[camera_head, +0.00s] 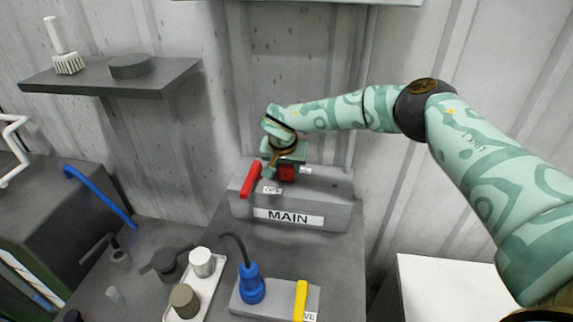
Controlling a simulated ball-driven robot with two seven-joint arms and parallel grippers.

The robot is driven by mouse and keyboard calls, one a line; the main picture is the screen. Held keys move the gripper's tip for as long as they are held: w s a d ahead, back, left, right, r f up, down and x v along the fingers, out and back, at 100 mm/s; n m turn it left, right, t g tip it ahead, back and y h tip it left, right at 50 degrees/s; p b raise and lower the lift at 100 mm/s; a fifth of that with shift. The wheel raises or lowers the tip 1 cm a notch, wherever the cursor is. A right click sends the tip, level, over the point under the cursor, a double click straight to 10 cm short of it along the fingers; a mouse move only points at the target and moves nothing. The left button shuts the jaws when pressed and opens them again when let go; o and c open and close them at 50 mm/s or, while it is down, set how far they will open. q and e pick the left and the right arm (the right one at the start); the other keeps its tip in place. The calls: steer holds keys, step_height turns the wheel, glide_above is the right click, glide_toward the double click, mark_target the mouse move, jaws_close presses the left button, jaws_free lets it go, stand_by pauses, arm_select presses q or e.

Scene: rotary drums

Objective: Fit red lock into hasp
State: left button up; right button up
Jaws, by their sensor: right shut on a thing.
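My right arm reaches in from the right to the grey box labelled MAIN (325,208). My right gripper (284,160) is over the top of this box and shut on the red lock (287,173), which shows as a small red block just below it. A red lever (251,180) stands tilted at the left of the box, beside the gripper. I cannot make out the hasp, and the gripper hides part of the box top, so I cannot tell whether the lock touches it. My left gripper is not in view.
In front stands a grey block (267,302) with a blue plug (251,285) and a yellow lever (301,298). A white tray (190,306) with cylindrical parts is left of it. A wall shelf (110,78) holds a brush. A white surface (450,290) lies at the right.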

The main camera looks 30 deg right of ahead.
steer(key=shift+f, duration=0.25)
steer(key=o, duration=1.1)
steer(key=p+v, duration=0.1)
steer(key=v, duration=1.5)
steer(key=shift+r+p, duration=0.2)
steer(key=shift+p, duration=0.2)
